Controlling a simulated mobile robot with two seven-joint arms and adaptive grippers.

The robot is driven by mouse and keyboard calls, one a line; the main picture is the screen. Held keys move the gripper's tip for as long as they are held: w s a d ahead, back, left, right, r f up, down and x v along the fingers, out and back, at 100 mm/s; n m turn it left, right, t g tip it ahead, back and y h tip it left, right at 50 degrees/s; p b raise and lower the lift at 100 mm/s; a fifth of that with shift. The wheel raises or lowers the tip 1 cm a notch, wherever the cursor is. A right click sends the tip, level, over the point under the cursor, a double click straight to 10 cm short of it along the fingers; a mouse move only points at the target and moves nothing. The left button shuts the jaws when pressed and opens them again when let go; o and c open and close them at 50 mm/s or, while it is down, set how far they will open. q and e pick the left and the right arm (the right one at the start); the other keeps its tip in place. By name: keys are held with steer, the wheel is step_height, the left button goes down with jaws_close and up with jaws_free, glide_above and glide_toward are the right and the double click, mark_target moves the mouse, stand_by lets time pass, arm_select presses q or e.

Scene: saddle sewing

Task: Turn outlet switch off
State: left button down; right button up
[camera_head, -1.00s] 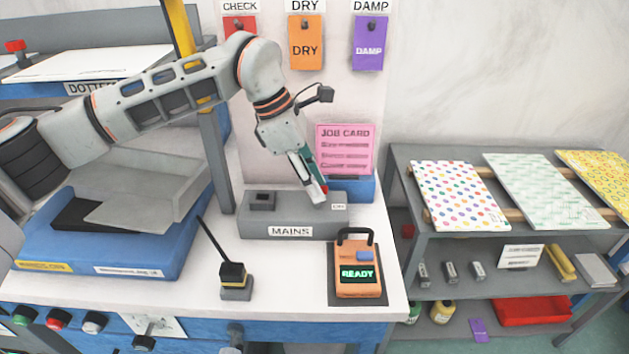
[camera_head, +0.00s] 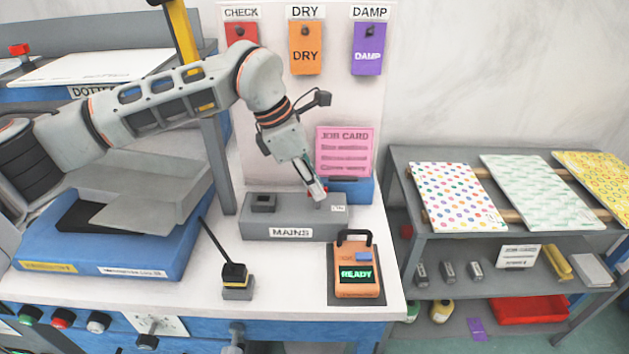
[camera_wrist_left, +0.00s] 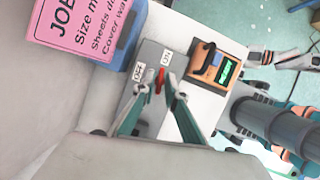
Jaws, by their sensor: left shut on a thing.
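The grey outlet box marked MAINS (camera_head: 275,230) stands at the back of the white bench. A red switch lever (camera_wrist_left: 160,80) sticks up from its top, between two small white labels in the left wrist view. My left gripper (camera_head: 318,194) reaches down to the right part of the box. Its fingers (camera_wrist_left: 158,90) are shut on the red switch lever, which is largely hidden by them in the head view.
A pink job card (camera_head: 344,150) and a blue holder (camera_head: 352,190) stand close behind my left gripper. An orange device reading READY (camera_head: 357,255) sits in front of the box. A small black-handled tool (camera_head: 236,280) stands front left.

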arm_select(q)
steer(key=shift+r+n+t+p, duration=0.2)
steer(key=shift+n+t+p, duration=0.2)
steer(key=shift+n, duration=0.5)
steer(key=shift+s+n+t+y, duration=0.1)
steer(key=shift+n+t+y, duration=0.25)
steer(key=shift+n, duration=0.55)
steer(key=n+t+y, duration=0.1)
steer(key=n, duration=0.5)
steer(key=shift+s+d+f+t+y+b, duration=0.1)
steer(key=shift+d+f+t+y+b, duration=0.05)
steer(key=shift+t+y+b, duration=0.2)
steer(key=n+y, duration=0.1)
steer(key=n, duration=0.2)
steer(key=n+y, duration=0.1)
steer(key=n, duration=0.2)
steer(key=shift+d+t+b, duration=0.15)
steer(key=shift+t+b, duration=0.15)
steer(key=shift+b, duration=0.05)
steer(key=c, duration=2.1)
jaws_free()
